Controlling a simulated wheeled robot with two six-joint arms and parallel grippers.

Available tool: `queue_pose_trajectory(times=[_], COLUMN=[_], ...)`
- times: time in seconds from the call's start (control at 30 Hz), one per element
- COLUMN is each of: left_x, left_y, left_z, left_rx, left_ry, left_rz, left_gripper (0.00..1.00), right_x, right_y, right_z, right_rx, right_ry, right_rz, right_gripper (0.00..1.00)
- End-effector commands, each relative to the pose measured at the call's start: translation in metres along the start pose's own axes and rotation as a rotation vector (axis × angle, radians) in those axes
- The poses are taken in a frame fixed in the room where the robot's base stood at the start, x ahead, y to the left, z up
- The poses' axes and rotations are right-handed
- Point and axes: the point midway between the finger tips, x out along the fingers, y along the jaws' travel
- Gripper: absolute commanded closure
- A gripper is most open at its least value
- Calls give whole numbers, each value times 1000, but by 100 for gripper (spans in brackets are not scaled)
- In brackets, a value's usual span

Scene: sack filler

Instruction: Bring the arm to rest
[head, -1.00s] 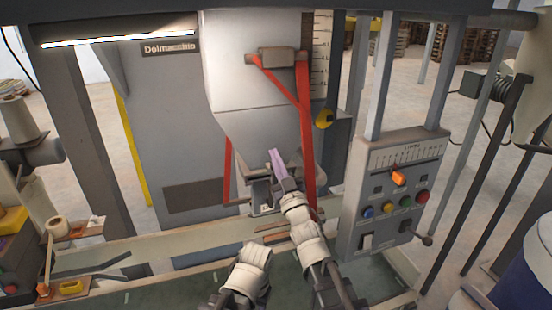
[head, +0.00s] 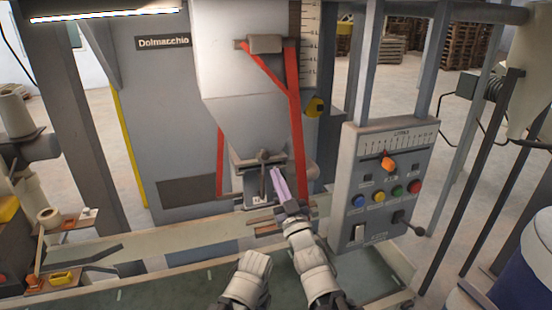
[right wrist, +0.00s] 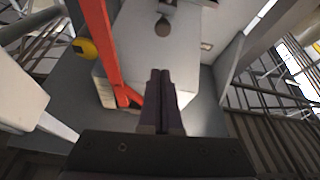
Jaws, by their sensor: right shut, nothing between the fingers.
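My right gripper (head: 277,178) is in front of the filler's spout (head: 262,155), with its two lilac fingers together and pointing up and away. Nothing shows between them. In the right wrist view the dark fingers (right wrist: 160,82) are also together and empty, with the pale machine body behind them. Whether the fingers touch the spout cannot be told. My left arm (head: 247,278) shows only as a pale cuffed link at the bottom of the head view. Its gripper is not seen.
A red strap frame (head: 294,125) runs down beside the spout. A control panel (head: 352,205) with a lever and coloured buttons stands right of my right arm. A conveyor (head: 150,235) crosses below. A side shelf (head: 50,282) is at left, a blue drum (head: 525,265) at right.

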Motion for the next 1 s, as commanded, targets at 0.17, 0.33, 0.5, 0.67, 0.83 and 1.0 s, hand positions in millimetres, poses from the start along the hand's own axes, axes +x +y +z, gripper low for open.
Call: queue_pose_trajectory(times=[0.17,0.33,0.5,0.67,0.83,1.0], left_x=[0,0,0,0,0,0], left_y=[0,0,0,0,0,0], left_z=[0,0,0,0,0,0], left_rx=[0,0,0,0,0,0], left_ry=[0,0,0,0,0,0], left_rz=[0,0,0,0,0,0], left_gripper=[51,51,51,51,51,51], right_x=[-8,-45,-108,-181,-255,-302], right_y=[-2,-8,-21,-36,-49,-57], right_z=[60,134,187,213,211,197], right_rx=[10,20,26,27,23,18], right_ry=[-282,-663,-1046,-1406,-1742,-1964], right_rz=[27,45,39,10,-35,-74], right_gripper=[100,100,100,100,100,100])
